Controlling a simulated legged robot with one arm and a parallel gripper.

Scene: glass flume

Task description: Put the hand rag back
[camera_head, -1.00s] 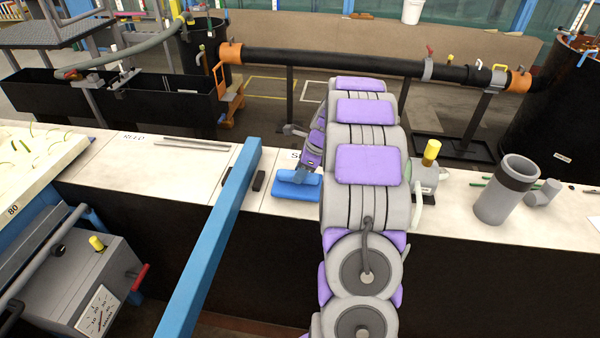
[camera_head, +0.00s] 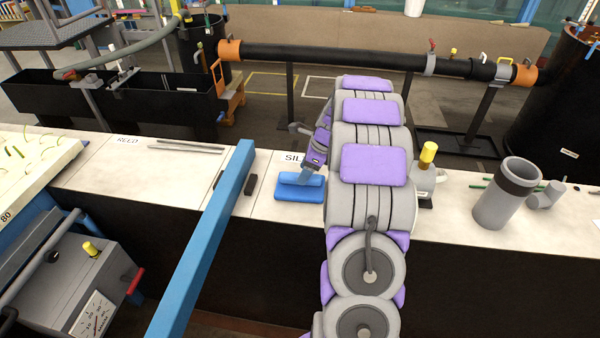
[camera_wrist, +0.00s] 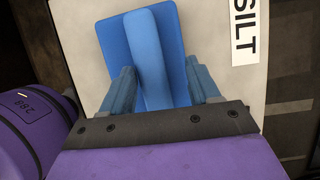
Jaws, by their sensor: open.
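The blue hand rag (camera_head: 298,193) lies on the pale bench top, just left of my arm and beside the SILT label (camera_head: 292,157). In the wrist view the rag (camera_wrist: 112,40) is a flat blue piece with a raised ridge along its middle. My gripper (camera_wrist: 160,66) is open, with one finger on each side of the ridge; it also shows in the head view (camera_head: 307,177). The fingers look apart from the ridge. I cannot tell whether the fingertips touch the flat part of the rag.
A blue beam (camera_head: 208,235) crosses the bench left of the rag. Right of my arm stand a yellow-capped valve (camera_head: 427,165) and a grey cylinder (camera_head: 505,195). Grey rods (camera_head: 185,148) lie near the REED label.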

